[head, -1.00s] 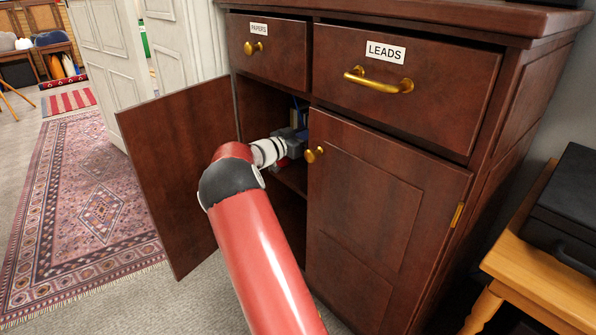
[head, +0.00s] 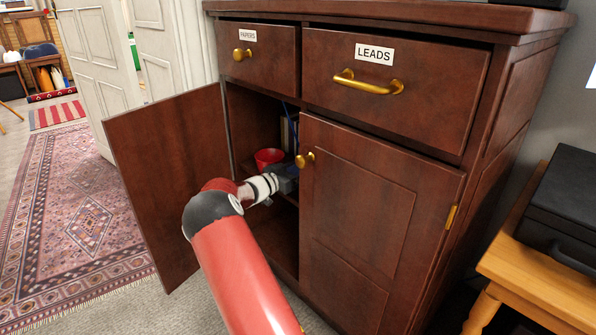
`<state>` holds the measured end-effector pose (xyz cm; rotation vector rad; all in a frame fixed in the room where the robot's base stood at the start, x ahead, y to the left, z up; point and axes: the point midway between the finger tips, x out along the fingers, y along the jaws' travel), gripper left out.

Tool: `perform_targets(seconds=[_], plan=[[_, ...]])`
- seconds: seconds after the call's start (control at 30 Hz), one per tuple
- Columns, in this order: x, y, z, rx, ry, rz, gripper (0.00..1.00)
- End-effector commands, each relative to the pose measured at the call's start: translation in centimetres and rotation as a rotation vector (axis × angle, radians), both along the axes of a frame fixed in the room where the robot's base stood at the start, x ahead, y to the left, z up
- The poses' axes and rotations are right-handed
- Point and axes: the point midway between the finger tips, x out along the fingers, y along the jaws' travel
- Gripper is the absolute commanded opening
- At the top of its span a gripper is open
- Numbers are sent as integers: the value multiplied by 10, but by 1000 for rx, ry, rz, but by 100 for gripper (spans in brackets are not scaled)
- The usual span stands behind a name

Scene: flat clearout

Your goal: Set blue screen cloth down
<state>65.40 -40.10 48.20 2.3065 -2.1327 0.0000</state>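My gripper (head: 287,181) reaches through the open left doorway of the dark wood cabinet (head: 390,190), at about the height of the inner shelf. Its fingertips are hidden by the dim interior and the edge of the shut right door. A small dark blue patch shows beside the gripper, and I cannot tell whether it is the blue screen cloth or whether it is held. No cloth shows clearly elsewhere.
A red cup-like container (head: 268,158) stands inside, just behind my gripper. The left door (head: 165,185) is swung open. The drawers labelled PAPERS (head: 258,55) and LEADS (head: 400,85) are shut. A black case (head: 560,215) lies on a wooden stand at right.

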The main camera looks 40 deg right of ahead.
Motion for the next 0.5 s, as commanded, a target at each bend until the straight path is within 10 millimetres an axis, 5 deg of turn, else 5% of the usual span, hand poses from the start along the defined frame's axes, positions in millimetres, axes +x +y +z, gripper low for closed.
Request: perform_targets(seconds=[0.03, 0.07, 0.2, 0.5], plan=[[0, 0, -2, 0, 1, 0, 32], [0, 0, -2, 1, 0, 0, 58], [0, 0, -1, 0, 0, 0, 76], [0, 0, 1, 0, 0, 0, 76]])
